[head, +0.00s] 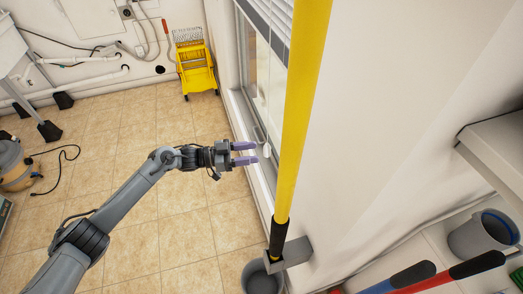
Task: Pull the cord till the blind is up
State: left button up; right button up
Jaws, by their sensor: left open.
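The blind (268,18) is a set of pale slats across the top of the window, at the upper middle of the head view. A thin cord (269,95) hangs in front of the window below it. A small pale piece (266,150) shows low at the window, just beyond my fingertips; I cannot tell if it is the cord's end. My left gripper (249,153) is open beside the window, its two purple fingers pointing right with nothing seen between them. My right gripper is out of view.
A yellow pole (301,95) stands close in front, hiding part of the window's right side. A yellow mop wringer (196,70) is at the back. A grey bucket (262,277) is below the pole. The tiled floor (130,125) is mostly clear.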

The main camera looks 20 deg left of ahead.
pick_arm(q)
jog(key=shift+v, duration=2.4)
jog(key=shift+d, duration=0.1)
jog(key=s+d+f+n+t+y, duration=0.1)
jog(key=s+d+f+y, duration=0.3)
jog(key=d, duration=0.3)
jog(key=s+d+f+n+t+y, duration=0.1)
jog(key=s+d+f+n+y, duration=0.15)
jog(key=d+f, duration=0.4)
jog(key=s+a+n+g+y, duration=0.3)
jog(key=s+g+y, duration=0.1)
jog(key=s, duration=1)
jog(key=s+a+n+g+y, duration=0.4)
jog(key=s+y, duration=0.1)
jog(key=s, duration=0.9)
notch_tip(320, 180, up, 32)
jog(key=w+p, duration=0.1)
jog(key=p, duration=3.1)
jog(key=shift+w+f+m+p, duration=0.2)
jog(key=shift+m+p, duration=0.15)
